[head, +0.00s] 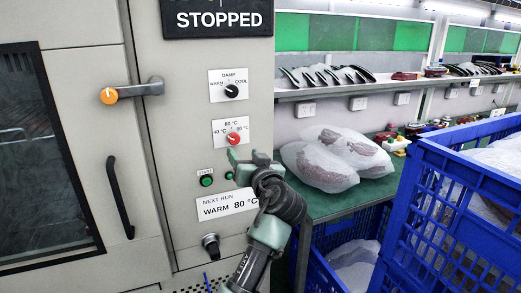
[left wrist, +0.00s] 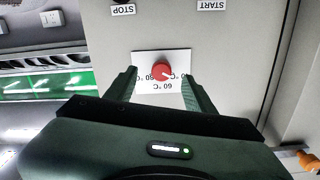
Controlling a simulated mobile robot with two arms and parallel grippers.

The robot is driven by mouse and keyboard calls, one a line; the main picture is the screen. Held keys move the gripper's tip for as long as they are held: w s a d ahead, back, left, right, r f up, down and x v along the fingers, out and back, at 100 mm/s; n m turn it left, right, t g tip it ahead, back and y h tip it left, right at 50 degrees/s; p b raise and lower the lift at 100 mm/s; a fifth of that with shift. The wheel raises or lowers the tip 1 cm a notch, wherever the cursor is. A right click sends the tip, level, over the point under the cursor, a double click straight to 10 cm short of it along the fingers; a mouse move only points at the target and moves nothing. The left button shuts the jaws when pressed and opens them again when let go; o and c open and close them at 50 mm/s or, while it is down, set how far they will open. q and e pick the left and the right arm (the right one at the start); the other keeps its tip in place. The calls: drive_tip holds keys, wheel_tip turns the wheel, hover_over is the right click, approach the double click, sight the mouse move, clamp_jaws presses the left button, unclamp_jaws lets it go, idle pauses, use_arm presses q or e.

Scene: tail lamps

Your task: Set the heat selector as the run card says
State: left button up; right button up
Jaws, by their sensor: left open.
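The heat selector is a red knob (head: 234,138) on a white plate marked 40, 60 and 80 °C. In the left wrist view the knob (left wrist: 162,69) appears upside down, between the fingertips. A pale mark on it seems to point toward the lower right there, the 40 °C side; its exact setting is hard to read. My left gripper (head: 252,158) is open, just below and right of the knob in the head view; its fingers (left wrist: 159,76) flank the knob with gaps. The run card (head: 228,204) reads NEXT RUN, WARM 80 °C. My right gripper is not in view.
A black selector (head: 231,91) sits above, a green START button (head: 207,181) below left. The sign (head: 217,18) reads STOPPED. An orange-ended handle (head: 109,96) is at left. Bagged parts (head: 322,165) lie on the green bench at right, near blue crates (head: 440,210).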

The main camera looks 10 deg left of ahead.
sight(235, 140)
use_arm(q)
drive_tip(key=x, duration=0.2)
drive_tip(key=r+p+x, duration=0.1)
drive_tip(key=x, duration=0.1)
drive_tip(key=p+x, duration=0.1)
drive_tip(key=x, duration=0.1)
drive_tip(key=shift+w+a+r, duration=0.2)
drive_tip(key=shift+a+r, duration=0.05)
drive_tip(key=shift+w+a+f, duration=0.1)
drive_tip(key=shift+w+a, duration=0.2)
drive_tip(key=shift+w, duration=0.1)
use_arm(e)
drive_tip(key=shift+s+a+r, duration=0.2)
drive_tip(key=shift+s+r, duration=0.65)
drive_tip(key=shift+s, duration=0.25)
use_arm(q)
drive_tip(key=shift+c, duration=0.3)
clamp_jaws()
